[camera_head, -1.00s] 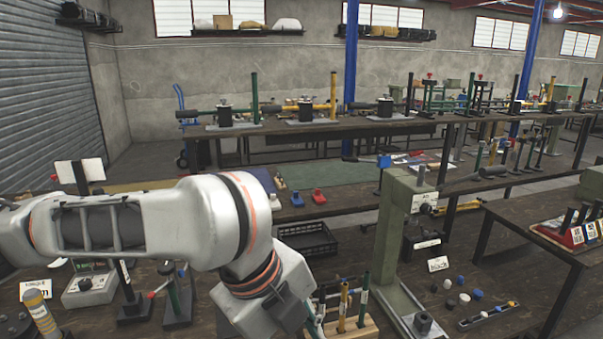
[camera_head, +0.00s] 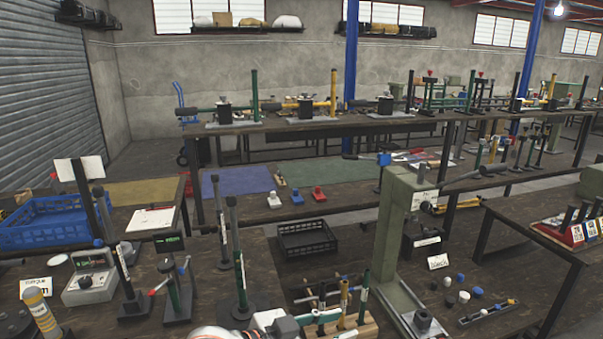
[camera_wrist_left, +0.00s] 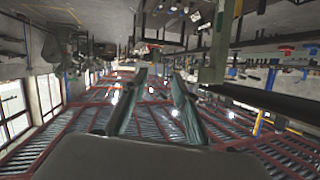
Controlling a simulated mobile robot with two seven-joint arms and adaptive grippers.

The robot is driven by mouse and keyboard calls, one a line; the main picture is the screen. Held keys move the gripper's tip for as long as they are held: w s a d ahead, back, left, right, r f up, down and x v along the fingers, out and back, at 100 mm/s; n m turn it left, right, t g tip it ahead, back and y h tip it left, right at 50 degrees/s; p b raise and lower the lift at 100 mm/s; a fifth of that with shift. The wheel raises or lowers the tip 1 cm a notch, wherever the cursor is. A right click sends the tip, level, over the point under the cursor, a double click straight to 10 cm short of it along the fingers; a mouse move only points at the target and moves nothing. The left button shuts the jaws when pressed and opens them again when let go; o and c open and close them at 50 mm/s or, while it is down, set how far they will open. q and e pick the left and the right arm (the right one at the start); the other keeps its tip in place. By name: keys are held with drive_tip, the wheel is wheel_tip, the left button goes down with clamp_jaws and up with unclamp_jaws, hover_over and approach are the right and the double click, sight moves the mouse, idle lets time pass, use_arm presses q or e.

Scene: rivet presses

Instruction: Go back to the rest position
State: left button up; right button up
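My left gripper (camera_head: 329,307) is low in the head view, at the bottom edge, beside a wooden block holding several upright tools. Only part of its white and grey wrist shows there, and the tools crowd its fingers. In the left wrist view, its two dark green fingers (camera_wrist_left: 158,76) stand apart with a clear gap and nothing between them. That view looks out over the hall, with the roof lights and red beams low in the picture. My right gripper is in neither view.
The wooden tool block (camera_head: 358,329) and a green press column (camera_head: 388,252) stand right of the gripper. Upright tools on black bases (camera_head: 237,311) stand left. A black crate (camera_head: 306,239) lies behind, and a blue crate (camera_head: 48,222) stands at far left.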

use_arm(q)
drive_tip(key=a+f+n+t+y, duration=0.3)
drive_tip(key=a+f+n, duration=0.2)
drive_tip(key=a+f, duration=0.45)
drive_tip(key=s+a+f+n+y, duration=0.2)
drive_tip(key=s+a+f+y, duration=0.1)
drive_tip(key=s+a+f, duration=0.5)
drive_tip(key=s+a+f+n+y, duration=0.2)
drive_tip(key=s+a+f+y, duration=0.2)
drive_tip(key=s+a+f, duration=0.4)
drive_tip(key=a+f, duration=0.3)
drive_tip(key=f, duration=0.3)
drive_tip(key=shift+s, duration=0.4)
